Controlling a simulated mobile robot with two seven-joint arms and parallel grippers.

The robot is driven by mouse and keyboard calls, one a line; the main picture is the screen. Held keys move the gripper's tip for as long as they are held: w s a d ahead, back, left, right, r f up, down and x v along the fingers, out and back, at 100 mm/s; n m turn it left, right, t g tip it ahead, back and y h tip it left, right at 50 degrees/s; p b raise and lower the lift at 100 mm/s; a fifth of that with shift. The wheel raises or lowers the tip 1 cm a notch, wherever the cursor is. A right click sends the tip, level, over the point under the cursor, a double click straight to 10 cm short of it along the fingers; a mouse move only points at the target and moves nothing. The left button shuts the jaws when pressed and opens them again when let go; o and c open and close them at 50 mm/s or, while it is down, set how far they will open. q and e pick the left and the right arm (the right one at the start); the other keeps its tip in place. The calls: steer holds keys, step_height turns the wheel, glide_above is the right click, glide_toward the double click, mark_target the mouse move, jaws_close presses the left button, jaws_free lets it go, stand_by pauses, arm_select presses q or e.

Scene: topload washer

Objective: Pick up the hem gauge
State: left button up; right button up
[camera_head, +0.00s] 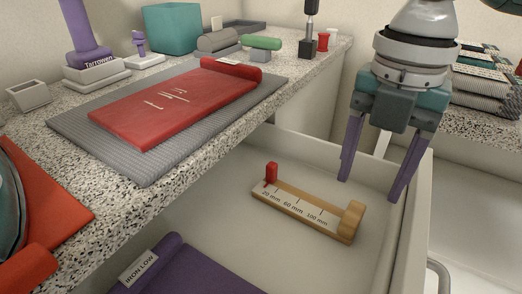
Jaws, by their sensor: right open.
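The hem gauge (303,214) is a wooden bar with a white scale marked in mm, a red slider (271,174) at its left end and a wooden block at its right end. It lies on the floor of an open white drawer (377,254). My right gripper (368,189) points down above the drawer, to the right of and above the gauge. Its two purple fingers are apart with nothing between them. My left gripper is not in view.
A purple cloth (192,272) labelled "IRON LOW" lies in the drawer's front left. The speckled counter (107,190) borders the drawer on the left, with a red folded cloth (172,100) on a grey mat (70,122). The drawer's right wall (412,215) stands close to the gripper.

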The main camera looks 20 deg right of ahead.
mark_target(355, 213)
steer(key=f, duration=0.2)
steer(key=f+b, duration=0.1)
steer(key=f, duration=0.3)
steer(key=shift+a+f+b, duration=0.2)
steer(key=shift+a+b, duration=0.05)
steer(key=shift+b, duration=0.1)
steer(key=shift+c, duration=1.2)
steer(key=c, duration=0.8)
